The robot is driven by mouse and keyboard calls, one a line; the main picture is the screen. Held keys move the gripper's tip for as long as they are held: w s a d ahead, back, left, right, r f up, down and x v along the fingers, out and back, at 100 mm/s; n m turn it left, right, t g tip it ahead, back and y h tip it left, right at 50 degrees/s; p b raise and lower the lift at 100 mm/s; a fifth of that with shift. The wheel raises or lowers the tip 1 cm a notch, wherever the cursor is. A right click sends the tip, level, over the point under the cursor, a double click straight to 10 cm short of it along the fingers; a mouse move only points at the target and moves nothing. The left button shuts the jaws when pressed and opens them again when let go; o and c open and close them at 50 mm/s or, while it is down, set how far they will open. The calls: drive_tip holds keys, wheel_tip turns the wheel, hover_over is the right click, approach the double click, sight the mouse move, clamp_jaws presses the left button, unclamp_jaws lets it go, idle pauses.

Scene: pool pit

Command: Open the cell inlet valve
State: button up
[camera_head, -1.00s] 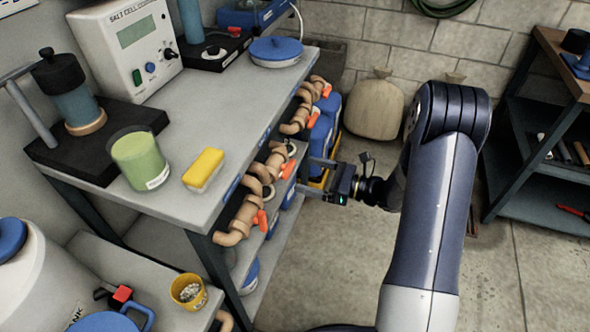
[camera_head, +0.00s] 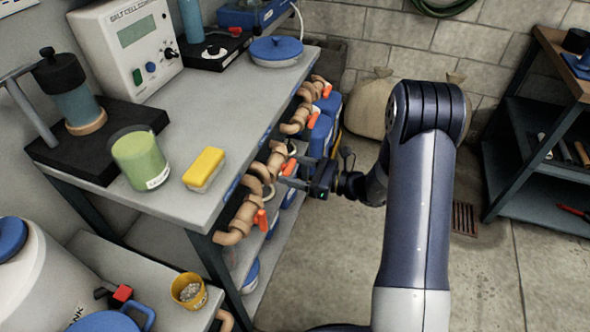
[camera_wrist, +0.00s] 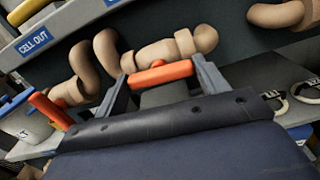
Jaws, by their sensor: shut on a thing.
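A row of tan pipe valves with orange handles runs along the bench's front edge. My gripper (camera_head: 293,174) is at the middle valve (camera_head: 271,167) in the head view. In the wrist view my gripper (camera_wrist: 162,80) is shut on that valve's orange handle (camera_wrist: 160,73), with a finger at each end of it. The handle lies nearly level in that picture, roughly along the pipe behind it. The nearer valve's handle (camera_head: 261,219) hangs to the left in the wrist view (camera_wrist: 50,111), near a "CELL OUT" label (camera_wrist: 35,40). The label above the held valve is cut off.
Farther orange handles (camera_head: 313,121) sit beyond my gripper. Blue-lidded containers stand on shelves below.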

drive_tip(key=c, duration=0.4)
drive_tip(key=shift+f+b, duration=0.15)
drive_tip(key=shift+b, duration=0.25)
drive_tip(key=shift+n+b, duration=0.35)
drive_tip(key=shift+n, duration=0.25)
drive_tip(key=o, duration=1)
